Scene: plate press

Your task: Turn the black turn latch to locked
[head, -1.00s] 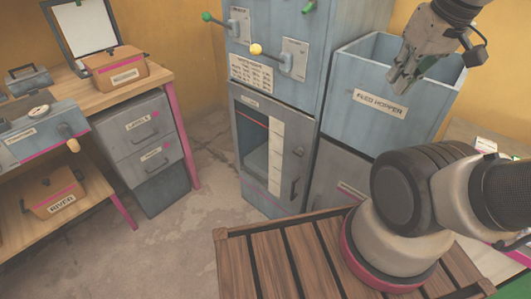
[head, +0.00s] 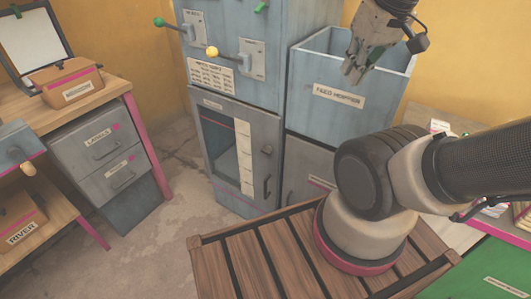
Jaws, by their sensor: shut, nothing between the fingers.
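A small dark turn latch (head: 266,150) sits on the right side of the grey cabinet door (head: 215,108), above the door's bar handle (head: 267,187). It is too small to read which way it points. The door has a window and looks closed. My gripper (head: 351,78) is shut and empty, pointing down in front of the open top of the feed hopper. It is up and to the right of the latch, well apart from it.
The blue feed hopper (head: 330,112) stands right of the cabinet. Levers with a green knob (head: 159,22) and a yellow knob (head: 212,52) stick out above the door. A wooden bench (head: 115,92) with drawers is at left. The floor (head: 170,235) between is clear.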

